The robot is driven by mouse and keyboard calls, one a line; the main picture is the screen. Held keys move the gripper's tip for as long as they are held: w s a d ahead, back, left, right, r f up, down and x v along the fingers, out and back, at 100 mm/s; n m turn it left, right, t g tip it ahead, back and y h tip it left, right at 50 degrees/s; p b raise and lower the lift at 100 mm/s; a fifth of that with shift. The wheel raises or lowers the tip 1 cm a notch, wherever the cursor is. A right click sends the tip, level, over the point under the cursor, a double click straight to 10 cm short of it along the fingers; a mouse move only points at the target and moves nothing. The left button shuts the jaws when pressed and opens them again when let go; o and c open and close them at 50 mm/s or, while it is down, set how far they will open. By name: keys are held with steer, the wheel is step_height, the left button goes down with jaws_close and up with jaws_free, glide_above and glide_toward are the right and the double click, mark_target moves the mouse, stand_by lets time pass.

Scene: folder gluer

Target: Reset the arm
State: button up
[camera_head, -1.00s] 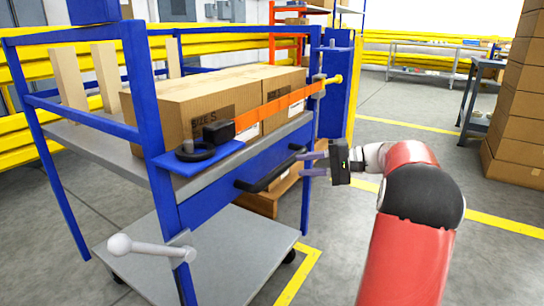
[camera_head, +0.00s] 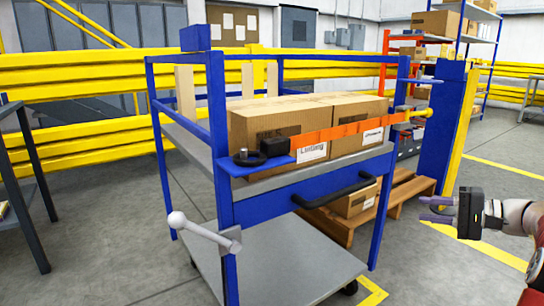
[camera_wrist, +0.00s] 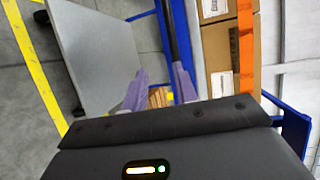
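My gripper (camera_head: 428,207) is at the right of the head view, its two purple-grey fingers pointing left toward the blue cart (camera_head: 222,180). The fingers are apart with nothing held between them. The wrist view also shows my gripper (camera_wrist: 158,84), open, with the cart's lower shelf (camera_wrist: 92,50) behind it at the left. The gripper is clear of the cart's black handle (camera_head: 335,192), to the right of it in the head view. My red and white arm enters at the right edge.
Cardboard boxes (camera_head: 275,125) sit on the cart's upper shelf behind an orange strap (camera_head: 350,130). A grey lever with a ball end (camera_head: 200,228) sticks out at the cart's near corner. A pallet (camera_head: 400,205) stands behind. Floor at the right is open.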

steer(key=s+a+r+n+g+h+p, duration=0.1)
steer(key=s+a+g+h+p, duration=0.15)
steer(key=s+a, duration=0.45)
steer(key=s+a+r+n+g+h+p, duration=0.1)
steer(key=s+a+g+h+p, duration=0.15)
steer(key=a, duration=0.85)
steer(key=s+a+n+t+h+p, duration=0.1)
steer(key=s+h, duration=0.3)
steer(key=s, duration=0.5)
steer(key=s+a+n+h+p, duration=0.3)
steer(key=s+n+h+p, duration=0.1)
steer(key=s, duration=0.4)
steer(key=shift+s+f+n+t+p, duration=0.3)
steer(key=shift+s+t+p, duration=0.05)
steer(key=shift+t, duration=0.05)
